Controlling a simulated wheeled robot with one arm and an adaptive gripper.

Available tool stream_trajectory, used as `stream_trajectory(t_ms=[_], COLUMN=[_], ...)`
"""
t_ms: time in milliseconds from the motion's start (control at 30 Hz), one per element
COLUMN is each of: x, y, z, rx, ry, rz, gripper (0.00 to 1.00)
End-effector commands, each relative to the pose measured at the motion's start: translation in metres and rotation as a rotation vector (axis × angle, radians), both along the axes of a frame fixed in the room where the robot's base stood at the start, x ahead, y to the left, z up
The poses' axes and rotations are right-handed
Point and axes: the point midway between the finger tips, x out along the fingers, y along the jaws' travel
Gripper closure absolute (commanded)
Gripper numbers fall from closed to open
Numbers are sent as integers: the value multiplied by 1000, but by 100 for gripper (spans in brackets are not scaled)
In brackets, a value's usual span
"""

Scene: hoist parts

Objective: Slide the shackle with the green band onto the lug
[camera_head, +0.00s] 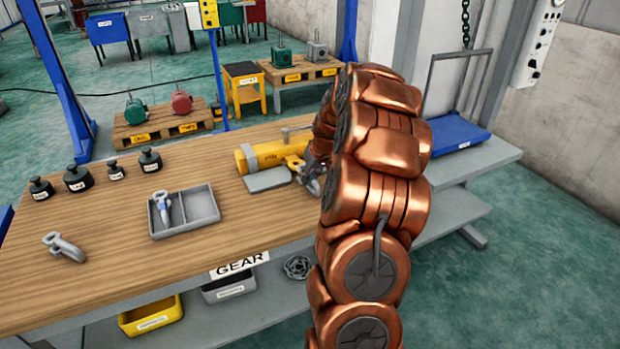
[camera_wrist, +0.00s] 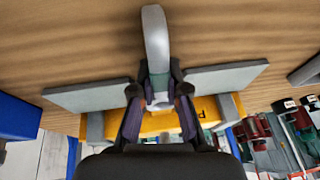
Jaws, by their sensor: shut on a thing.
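My gripper (camera_wrist: 159,100) is shut on a grey shackle (camera_wrist: 156,38) with a dark green band (camera_wrist: 158,82) in the wrist view. The shackle's rounded bow points away from the fingers, over the wooden bench. The yellow hoist body (camera_head: 268,155) lies on the bench, with my gripper (camera_head: 311,177) at its right end, partly hidden by my arm. The hoist (camera_wrist: 205,113) also shows behind the fingers in the wrist view, with grey plates on both sides. I cannot make out the lug or whether the shackle touches it.
A grey divided tray (camera_head: 200,207) holds a shackle with a blue band (camera_head: 163,206). Another grey shackle (camera_head: 64,247) lies at the bench's left front. Several black weights (camera_head: 78,178) stand at the back left. The bench front between tray and hoist is clear.

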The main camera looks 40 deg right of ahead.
Motion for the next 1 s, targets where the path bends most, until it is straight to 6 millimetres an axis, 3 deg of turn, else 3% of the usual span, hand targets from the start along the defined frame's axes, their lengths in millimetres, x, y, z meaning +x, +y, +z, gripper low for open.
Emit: stream_trajectory(t_ms=[1000], x=[15], y=[-6], z=[1], rx=[-1], ry=[-2], rz=[0], gripper=[100])
